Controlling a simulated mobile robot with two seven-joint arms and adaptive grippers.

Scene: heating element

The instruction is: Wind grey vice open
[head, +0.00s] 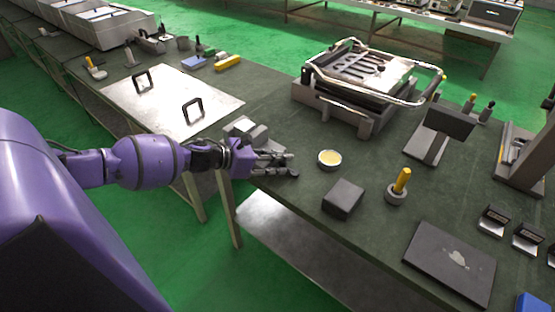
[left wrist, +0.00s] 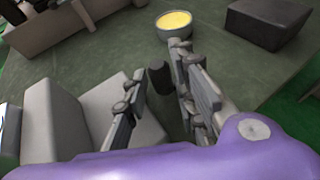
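The grey vice (head: 244,127) sits at the near edge of the dark workbench, partly hidden behind my left gripper (head: 278,163). Its light grey blocks (left wrist: 60,120) show at the left in the left wrist view. A small dark round-ended piece (left wrist: 160,78), perhaps the vice's handle, stands between the fingertips. My left gripper also shows in the left wrist view (left wrist: 158,82), its two fingers apart with a gap around that piece. Whether a finger touches it I cannot tell. My right gripper is in neither view.
A bowl with yellow contents (head: 329,159) and a dark block (head: 343,197) stand just right of the gripper. A yellow-handled tool in a round holder (head: 397,190) and a dark laptop-like slab (head: 450,262) lie farther right. A large framed device (head: 350,105) stands behind.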

